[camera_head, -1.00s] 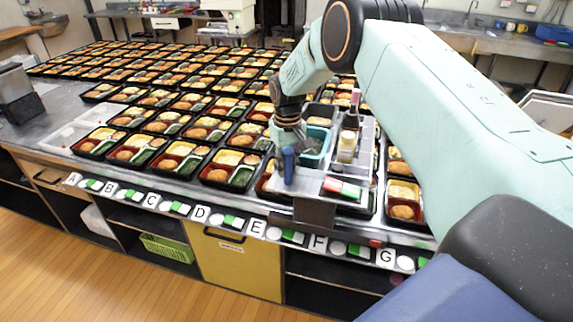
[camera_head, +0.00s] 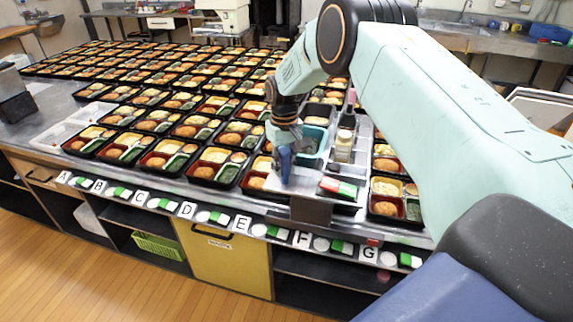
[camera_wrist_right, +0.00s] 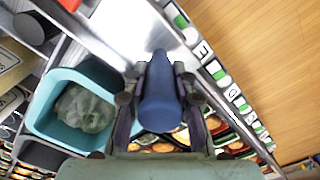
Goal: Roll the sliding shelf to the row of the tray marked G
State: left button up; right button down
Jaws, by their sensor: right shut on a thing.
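The sliding shelf (camera_head: 305,180) is a grey metal carrier spanning the front of the tray field. My right gripper (camera_head: 284,143) is shut on the blue handle (camera_head: 281,163) at the shelf's left front; the handle also shows between the fingers in the right wrist view (camera_wrist_right: 160,98). The tray in the G row (camera_head: 412,211) lies right of the shelf, partly bordered by my arm. My left gripper is out of view.
The shelf carries a teal bin (camera_head: 316,150) with green leaves, bottles (camera_head: 343,146) and a red-and-green box (camera_head: 338,188). Rows of filled bento trays (camera_head: 165,155) cover the table. Lettered labels and green-white markers line its front edge. Wooden floor lies in front.

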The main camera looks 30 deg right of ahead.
jog(key=c, duration=1.5)
grip_release()
jog(key=o, duration=0.4)
jog(key=shift+a, duration=0.1)
notch_tip(320, 180, up, 12)
jog(key=shift+r, duration=0.1)
jog(key=shift+s+f, duration=0.1)
jog(key=shift+f, duration=0.1)
